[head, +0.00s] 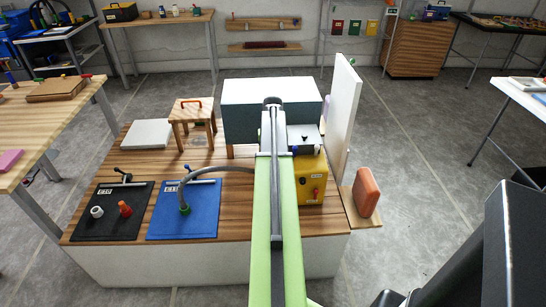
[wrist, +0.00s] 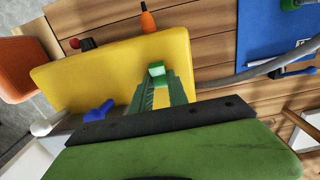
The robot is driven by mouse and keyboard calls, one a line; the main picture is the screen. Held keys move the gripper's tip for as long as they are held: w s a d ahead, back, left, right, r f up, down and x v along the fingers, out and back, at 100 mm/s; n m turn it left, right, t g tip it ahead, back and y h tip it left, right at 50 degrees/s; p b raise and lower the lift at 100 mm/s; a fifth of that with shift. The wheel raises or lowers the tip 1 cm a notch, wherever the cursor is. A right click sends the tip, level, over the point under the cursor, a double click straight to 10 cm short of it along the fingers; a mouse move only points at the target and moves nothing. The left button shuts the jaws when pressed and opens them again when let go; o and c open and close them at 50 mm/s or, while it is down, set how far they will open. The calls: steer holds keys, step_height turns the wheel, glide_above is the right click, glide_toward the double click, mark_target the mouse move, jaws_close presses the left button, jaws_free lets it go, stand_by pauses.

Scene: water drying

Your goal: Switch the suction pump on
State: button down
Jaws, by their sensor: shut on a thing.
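The yellow pump box (head: 311,180) stands on the wooden bench, right of my arm. Its front carries a red knob (head: 316,194) and pale labels. In the wrist view the yellow box (wrist: 80,75) lies under my gripper (wrist: 157,78). The gripper's green jaws are shut on a small light green block (wrist: 156,68), seen against the yellow face. I cannot tell whether this block is a switch of the pump. My arm hides the gripper in the head view.
A blue mat (head: 205,222) with a curved grey hose (head: 182,178) and a black mat (head: 88,228) lie left of my arm. A tall white panel (head: 342,110) and an orange block (head: 366,192) stand right of the pump.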

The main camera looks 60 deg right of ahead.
steer(key=shift+w+a, duration=0.1)
steer(key=c, duration=1.3)
jaws_free()
step_height(320, 180, up, 18)
steer(key=p, duration=1.7)
steer(key=shift+f, duration=0.25)
